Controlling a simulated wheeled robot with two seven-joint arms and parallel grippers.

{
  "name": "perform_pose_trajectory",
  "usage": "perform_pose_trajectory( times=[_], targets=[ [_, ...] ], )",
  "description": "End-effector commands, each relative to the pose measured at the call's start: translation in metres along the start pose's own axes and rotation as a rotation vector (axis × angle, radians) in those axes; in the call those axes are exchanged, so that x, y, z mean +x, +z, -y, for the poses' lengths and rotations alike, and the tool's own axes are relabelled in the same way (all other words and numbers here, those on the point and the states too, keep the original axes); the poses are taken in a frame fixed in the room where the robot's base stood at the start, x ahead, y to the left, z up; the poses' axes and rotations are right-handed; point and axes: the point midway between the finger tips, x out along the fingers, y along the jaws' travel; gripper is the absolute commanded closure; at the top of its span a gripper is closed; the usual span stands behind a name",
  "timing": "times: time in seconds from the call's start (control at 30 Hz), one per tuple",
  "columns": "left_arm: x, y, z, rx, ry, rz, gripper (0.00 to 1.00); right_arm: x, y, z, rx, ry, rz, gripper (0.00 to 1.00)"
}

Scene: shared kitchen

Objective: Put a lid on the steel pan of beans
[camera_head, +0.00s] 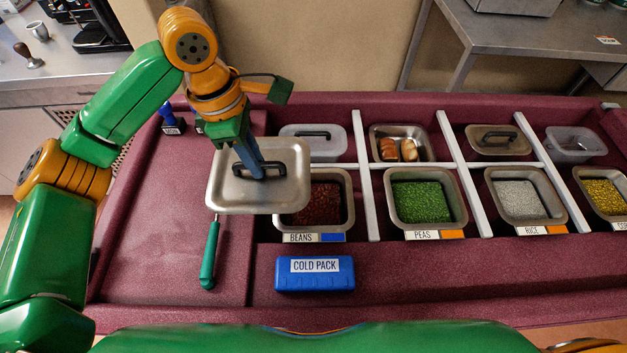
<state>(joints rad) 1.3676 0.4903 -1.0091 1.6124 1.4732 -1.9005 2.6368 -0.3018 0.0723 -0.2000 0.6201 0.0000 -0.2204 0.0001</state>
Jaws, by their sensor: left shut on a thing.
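My left gripper (258,171) is shut on the dark handle of a steel lid (240,196). The lid is held in the air, to the left of the steel pan of beans (348,190), and its right part covers the pan's left side in the picture. The pan holds dark red beans (322,205) and stands behind a label that reads BEANS (299,238). The visible right part of the pan is uncovered. My right gripper is not in view.
Pans of peas (428,203), rice (519,198) and yellow food (606,197) stand to the right. A lidded container (330,146) is behind the beans. A blue cold pack (315,275) and a green-handled tool (211,255) lie in front. White dividers (366,190) separate the bays.

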Motion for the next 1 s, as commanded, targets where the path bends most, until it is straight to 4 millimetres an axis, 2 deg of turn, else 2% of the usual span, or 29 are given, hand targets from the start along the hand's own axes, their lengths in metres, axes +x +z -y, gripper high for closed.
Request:
perform_pose_trajectory(
  times=[0.03,0.2,0.4,0.6,0.77,1.0],
  targets=[
    [0.003,0.012,-0.002,0.003,-0.004,0.000,1.00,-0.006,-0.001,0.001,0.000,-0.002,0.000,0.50],
    [0.030,0.045,-0.010,0.002,-0.004,0.000,1.00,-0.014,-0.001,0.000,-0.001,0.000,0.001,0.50],
    [0.071,0.067,-0.016,0.002,-0.002,-0.002,1.00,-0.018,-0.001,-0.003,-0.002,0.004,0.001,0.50],
    [0.094,0.080,-0.020,0.002,-0.001,-0.001,1.00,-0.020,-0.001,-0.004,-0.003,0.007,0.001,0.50],
    [0.119,0.074,-0.020,0.002,-0.001,-0.001,1.00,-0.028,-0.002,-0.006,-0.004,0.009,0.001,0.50],
    [0.122,0.073,-0.020,0.003,0.001,0.000,1.00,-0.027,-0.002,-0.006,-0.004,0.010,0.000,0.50]
  ],
)
